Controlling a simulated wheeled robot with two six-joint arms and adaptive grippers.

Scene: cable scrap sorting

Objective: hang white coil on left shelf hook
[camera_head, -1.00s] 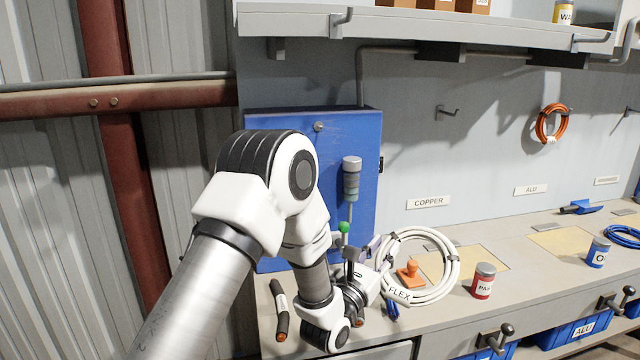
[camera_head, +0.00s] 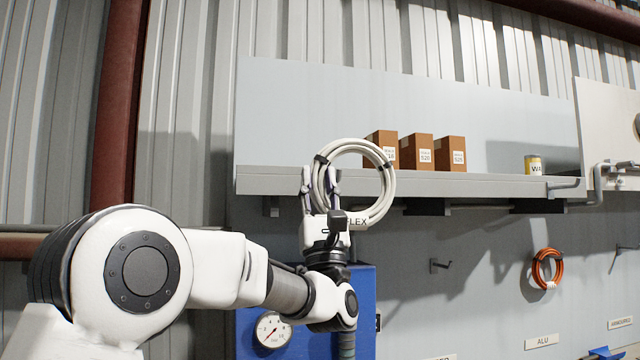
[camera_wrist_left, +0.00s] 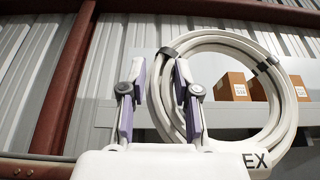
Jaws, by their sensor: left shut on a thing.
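The white coil (camera_head: 388,189) is a ring of cable with dark ties and a FLEX label. My left gripper (camera_head: 320,178) is shut on the coil's left side and holds it upright at the height of the shelf's front edge. The left wrist view shows the coil (camera_wrist_left: 290,112) with its left side at the fingers (camera_wrist_left: 159,68). The left shelf hook cannot be made out; the coil and gripper cover that part of the shelf edge. Whether the coil touches the hook cannot be told. My right gripper is not in view.
The shelf (camera_head: 480,187) carries several brown boxes (camera_head: 418,151) and a yellow-labelled can (camera_head: 534,165). Another hook (camera_head: 563,185) sticks out at its right. Below are a wall hook (camera_head: 438,265), an orange coil (camera_head: 547,268) and a blue cabinet (camera_head: 365,300) with a gauge.

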